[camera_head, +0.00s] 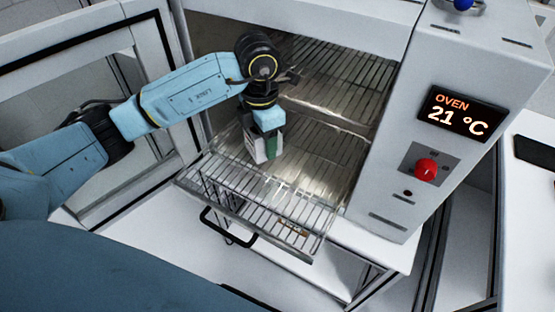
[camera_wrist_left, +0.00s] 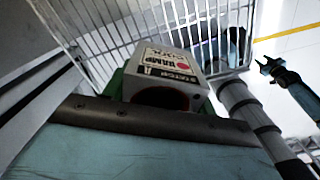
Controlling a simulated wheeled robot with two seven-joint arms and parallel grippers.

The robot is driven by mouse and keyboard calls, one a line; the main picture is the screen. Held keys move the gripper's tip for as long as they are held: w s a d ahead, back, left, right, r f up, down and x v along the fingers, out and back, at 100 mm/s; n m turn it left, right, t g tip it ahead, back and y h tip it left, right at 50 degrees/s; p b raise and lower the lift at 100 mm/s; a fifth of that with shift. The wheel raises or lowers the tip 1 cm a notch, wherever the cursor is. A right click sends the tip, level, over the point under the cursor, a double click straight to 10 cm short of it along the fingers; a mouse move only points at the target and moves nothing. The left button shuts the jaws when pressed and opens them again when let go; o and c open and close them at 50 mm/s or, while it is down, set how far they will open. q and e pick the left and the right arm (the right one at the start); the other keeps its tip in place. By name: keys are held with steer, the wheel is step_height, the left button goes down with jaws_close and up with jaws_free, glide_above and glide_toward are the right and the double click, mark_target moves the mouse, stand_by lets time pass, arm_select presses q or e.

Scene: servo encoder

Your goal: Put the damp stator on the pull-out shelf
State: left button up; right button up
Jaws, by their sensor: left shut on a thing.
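The damp stator (camera_head: 261,150) is a pale grey block with green parts. In the left wrist view it (camera_wrist_left: 173,75) shows a white label with a red dot, reading stator and damp. My left gripper (camera_head: 266,138) points down and is shut on it. The pull-out shelf (camera_head: 235,200) is a wire rack with a black handle, drawn out of the oven. The stator is over the rear part of this shelf; I cannot tell whether it touches the wires. What seems to be my right gripper (camera_wrist_left: 270,67) shows small in the left wrist view, its jaws unclear.
The oven (camera_head: 395,150) stands open, with more wire racks (camera_head: 340,75) inside. Its display (camera_head: 459,113) reads 21 °C, above a red button (camera_head: 426,169). The open door (camera_head: 90,45) stands at the left. The front of the shelf is mostly clear, with a small brownish item (camera_head: 292,228) seen through its wires.

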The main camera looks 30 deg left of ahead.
mark_target(262, 179)
arm_select(q)
steer(key=n, duration=0.2)
steer(key=f+n, duration=0.1)
steer(key=a+n, duration=0.1)
steer(key=n, duration=0.1)
steer(key=shift+f+n, duration=0.15)
steer(key=shift+n, duration=0.15)
steer(key=shift+f, duration=0.25)
steer(key=shift+n, duration=0.3)
step_height(262, 179, down, 10)
steer(key=shift+r+b, duration=0.25)
steer(key=shift+b, duration=0.25)
steer(key=shift+f, duration=0.1)
steer(key=o, duration=1)
steer(key=shift+f, duration=0.15)
steer(key=o, duration=0.4)
step_height(262, 179, up, 12)
steer(key=shift+r+p, duration=0.25)
steer(key=shift+p, duration=0.1)
